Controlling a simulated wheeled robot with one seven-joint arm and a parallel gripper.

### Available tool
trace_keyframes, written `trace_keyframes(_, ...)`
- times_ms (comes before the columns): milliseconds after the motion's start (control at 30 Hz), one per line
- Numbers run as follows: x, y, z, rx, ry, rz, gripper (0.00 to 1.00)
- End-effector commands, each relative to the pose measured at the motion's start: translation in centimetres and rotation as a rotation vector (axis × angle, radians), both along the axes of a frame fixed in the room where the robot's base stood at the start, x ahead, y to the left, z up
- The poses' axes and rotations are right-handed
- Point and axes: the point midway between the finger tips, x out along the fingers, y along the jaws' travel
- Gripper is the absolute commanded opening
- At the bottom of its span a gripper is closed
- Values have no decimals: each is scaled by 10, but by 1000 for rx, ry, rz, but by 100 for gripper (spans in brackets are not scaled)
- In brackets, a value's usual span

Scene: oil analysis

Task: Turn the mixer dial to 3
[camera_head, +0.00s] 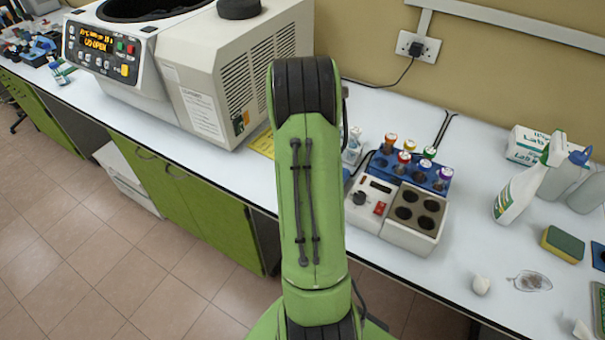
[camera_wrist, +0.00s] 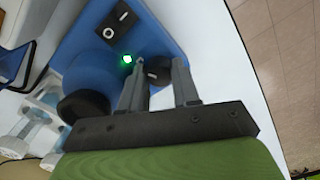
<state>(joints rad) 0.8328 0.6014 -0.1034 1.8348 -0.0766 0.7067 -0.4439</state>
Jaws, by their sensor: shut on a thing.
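The mixer (camera_wrist: 160,28) is a blue-topped device in the wrist view, with a round black cup (camera_wrist: 86,107) and a lit green light (camera_wrist: 127,59). Its black dial (camera_wrist: 157,74) sits near the edge of the blue top. My gripper (camera_wrist: 160,66) has one finger on each side of the dial and is shut on it. The dial's marks and its present setting cannot be read. In the head view my green arm hides the gripper and the mixer.
A heating block (camera_head: 415,213) with a knob and several wells stands right of my arm. Behind it is a blue rack (camera_head: 413,170) of capped vials. A large centrifuge (camera_head: 190,65) stands left.

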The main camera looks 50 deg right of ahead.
Motion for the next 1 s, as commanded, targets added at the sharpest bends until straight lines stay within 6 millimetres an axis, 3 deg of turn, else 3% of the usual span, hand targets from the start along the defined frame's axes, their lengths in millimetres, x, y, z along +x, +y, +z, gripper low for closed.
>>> trace_keyframes(533,1,-1,1,-2,-2,-23,1)
trace_keyframes(567,1,-1,1,-2,-2,-23,36)
trace_keyframes(700,0,0,0,-2,-1,-23,57)
trace_keyframes(1000,0,-1,1,-2,0,-24,57)
